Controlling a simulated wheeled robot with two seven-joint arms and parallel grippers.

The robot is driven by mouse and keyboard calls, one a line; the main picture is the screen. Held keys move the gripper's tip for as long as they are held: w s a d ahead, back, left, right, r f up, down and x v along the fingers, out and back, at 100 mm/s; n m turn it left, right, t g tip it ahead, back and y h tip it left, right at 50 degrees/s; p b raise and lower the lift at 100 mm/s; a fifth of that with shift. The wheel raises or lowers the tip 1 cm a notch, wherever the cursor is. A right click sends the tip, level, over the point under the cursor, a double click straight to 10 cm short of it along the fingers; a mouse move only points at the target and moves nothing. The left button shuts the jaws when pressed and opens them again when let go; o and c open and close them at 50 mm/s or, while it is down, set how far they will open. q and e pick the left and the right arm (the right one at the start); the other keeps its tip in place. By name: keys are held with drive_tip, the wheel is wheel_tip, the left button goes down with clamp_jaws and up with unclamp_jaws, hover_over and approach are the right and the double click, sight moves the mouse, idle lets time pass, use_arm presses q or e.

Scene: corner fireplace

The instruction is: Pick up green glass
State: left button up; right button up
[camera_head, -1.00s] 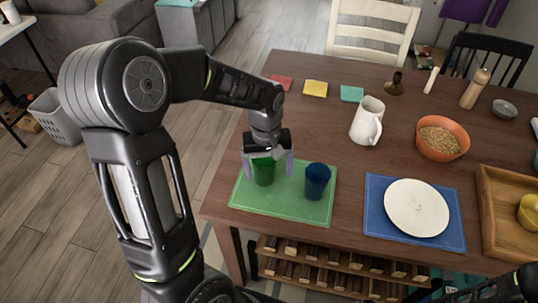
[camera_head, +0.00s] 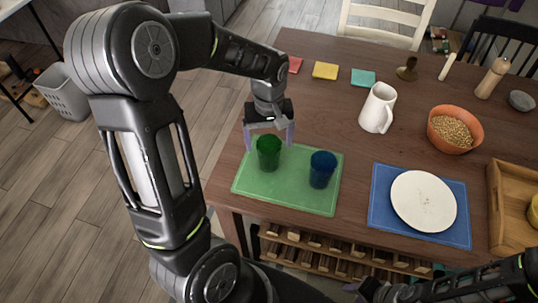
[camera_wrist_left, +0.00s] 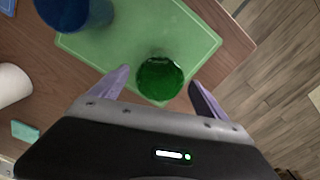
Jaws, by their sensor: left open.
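The green glass (camera_head: 268,153) stands upright on the green placemat (camera_head: 310,202), near its left end. It also shows in the left wrist view (camera_wrist_left: 160,78), seen from above. My left gripper (camera_head: 269,141) is open and empty, just behind the glass in the head view. In the left wrist view its two purple fingers (camera_wrist_left: 158,88) lie to either side of the glass, with visible gaps. A blue glass (camera_head: 322,169) stands on the same mat to the right. My right gripper cannot be made out; only part of that arm shows at the bottom right.
A white jug (camera_head: 377,108) stands behind the blue glass. A white plate (camera_head: 423,201) lies on a blue placemat (camera_head: 385,225). An orange bowl (camera_head: 455,129) and a wooden tray (camera_head: 505,215) are at right. The table's left edge is close to the green mat.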

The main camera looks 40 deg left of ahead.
sight(269, 151)
use_arm(q)
drive_tip(key=shift+f+p, duration=0.5)
drive_tip(key=shift+f, duration=2.1)
drive_tip(key=shift+c, duration=0.3)
drive_tip(key=c, duration=1.6)
drive_tip(key=shift+r, duration=0.1)
wheel_tip(269, 151, up, 10)
drive_tip(key=shift+b, duration=0.35)
